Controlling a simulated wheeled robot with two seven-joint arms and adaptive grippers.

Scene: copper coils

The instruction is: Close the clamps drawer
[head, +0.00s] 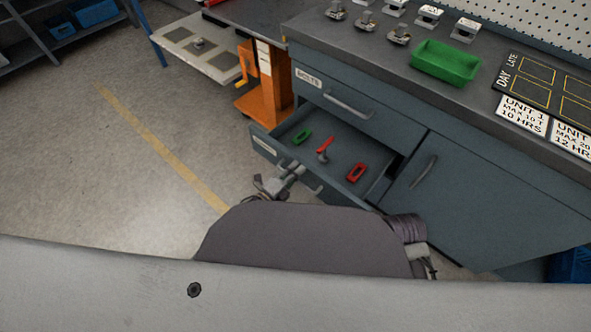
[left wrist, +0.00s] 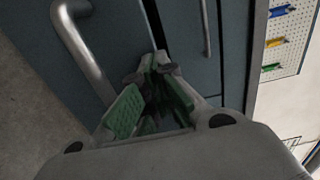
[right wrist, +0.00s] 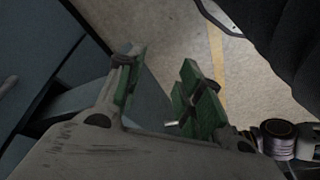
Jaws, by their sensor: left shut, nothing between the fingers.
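The clamps drawer (head: 262,146) stands open below the closed BOLTS drawer. In it lie a green clamp (head: 303,136), a red-handled clamp (head: 323,149) and a red clamp (head: 356,173). Its label is too small to read. My left gripper (head: 292,171) is shut and empty at the outer side of the drawer front, beside its handle (head: 317,190). The left wrist view shows its fingertips (left wrist: 157,66) close to the front; I cannot tell whether they touch. My right gripper (right wrist: 160,66) is open and empty in the right wrist view, low in front of the cabinet.
The BOLTS drawer (head: 320,85) and a cupboard door (head: 450,190) are shut. A green bin (head: 445,62) and several metal parts sit on the worktop. An orange cart (head: 266,80) stands left of the cabinet. The floor (head: 140,170) to the left is clear.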

